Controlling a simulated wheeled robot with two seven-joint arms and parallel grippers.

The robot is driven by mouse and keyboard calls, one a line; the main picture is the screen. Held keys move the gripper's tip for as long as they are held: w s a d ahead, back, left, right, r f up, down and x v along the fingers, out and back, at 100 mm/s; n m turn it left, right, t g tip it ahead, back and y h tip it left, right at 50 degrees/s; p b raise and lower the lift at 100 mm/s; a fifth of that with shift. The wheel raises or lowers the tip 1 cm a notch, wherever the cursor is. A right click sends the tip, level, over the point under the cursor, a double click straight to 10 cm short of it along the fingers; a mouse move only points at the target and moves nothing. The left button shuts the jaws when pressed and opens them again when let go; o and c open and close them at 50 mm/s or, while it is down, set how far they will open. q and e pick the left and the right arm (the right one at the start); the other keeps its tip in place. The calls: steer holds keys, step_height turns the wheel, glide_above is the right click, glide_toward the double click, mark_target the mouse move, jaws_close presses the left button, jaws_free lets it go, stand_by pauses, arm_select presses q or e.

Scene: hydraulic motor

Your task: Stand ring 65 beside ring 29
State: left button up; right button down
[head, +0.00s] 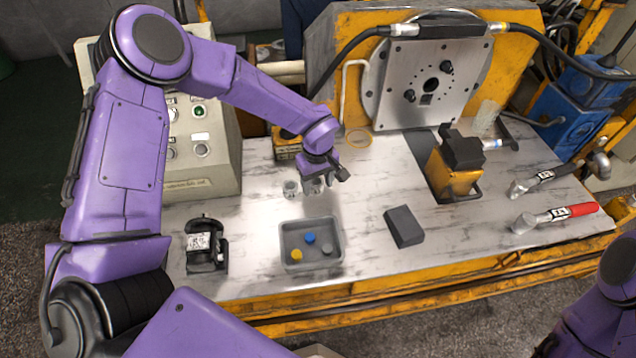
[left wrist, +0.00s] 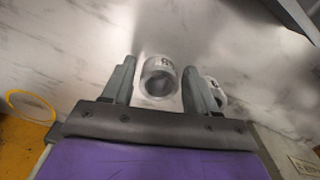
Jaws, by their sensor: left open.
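Two small pale grey rings are on the marbled bench top. One ring (head: 291,188) is left of my left gripper (head: 322,181); it also shows just outside the right-hand finger in the left wrist view (left wrist: 219,97). The other ring (left wrist: 158,65) lies between the open fingers of my left gripper (left wrist: 160,85), with a gap visible beside it. It has a dark marking, too small to read surely, so I cannot tell which ring is 65 and which 29. My right gripper is out of view.
A grey tray (head: 286,267) with blue, yellow and grey pieces stands in front. A dark block (head: 403,227) lies to its right, a black device (head: 205,247) to its left. A thin yellow ring (head: 358,137) lies behind. Hammers (head: 553,216) lie at right.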

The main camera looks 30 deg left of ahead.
arm_select(q)
step_height(320, 180, up, 12)
steer(key=shift+f, duration=0.15)
steer(key=shift+p, duration=0.3)
